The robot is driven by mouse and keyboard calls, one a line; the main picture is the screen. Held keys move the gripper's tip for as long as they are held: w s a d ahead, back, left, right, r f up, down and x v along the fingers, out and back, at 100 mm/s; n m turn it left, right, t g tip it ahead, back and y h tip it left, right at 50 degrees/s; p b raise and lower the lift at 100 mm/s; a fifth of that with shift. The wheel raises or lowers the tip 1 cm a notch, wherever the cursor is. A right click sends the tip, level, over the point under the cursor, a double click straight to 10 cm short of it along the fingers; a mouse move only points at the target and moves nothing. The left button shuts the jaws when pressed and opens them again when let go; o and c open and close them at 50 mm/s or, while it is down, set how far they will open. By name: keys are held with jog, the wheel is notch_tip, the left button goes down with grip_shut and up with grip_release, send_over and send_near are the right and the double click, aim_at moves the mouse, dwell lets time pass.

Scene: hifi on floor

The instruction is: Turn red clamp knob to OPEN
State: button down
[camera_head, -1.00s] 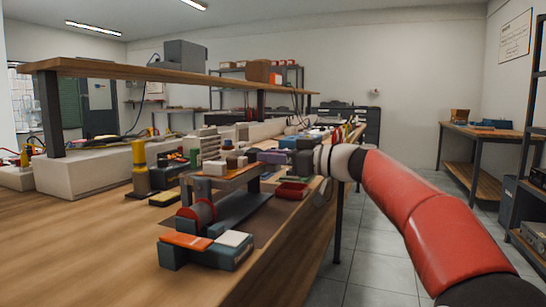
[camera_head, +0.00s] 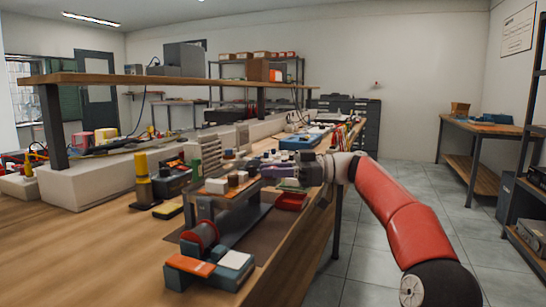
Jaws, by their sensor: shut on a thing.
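A grey clamp-like fixture (camera_head: 246,215) stands near the bench's front edge, with a raised top plate. A red drum-shaped part (camera_head: 201,234) sits at its near end; I cannot tell whether this is the red clamp knob. No OPEN mark can be read.
The wooden bench (camera_head: 105,245) is bare at front left. A yellow-topped post (camera_head: 142,178) stands left of the fixture. An orange-and-white topped block (camera_head: 208,268) sits at the fixture's near end. A blue box (camera_head: 299,142) lies behind my gripper. A shelf (camera_head: 170,79) overhangs the back.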

jog(key=shift+r+n+g+p, duration=0.2)
jog(key=shift+n+g+p, duration=0.4)
jog(key=shift+g+p, duration=0.35)
jog(key=shift+f+g, duration=0.15)
jog(key=shift+g, duration=0.1)
jog(key=c, duration=1.3)
grip_release()
jog(key=shift+d, duration=0.1)
jog(key=p+v, duration=0.2)
jog(key=v, duration=0.5)
jog(key=shift+w+d, duration=0.15)
jog(key=shift+d, duration=0.15)
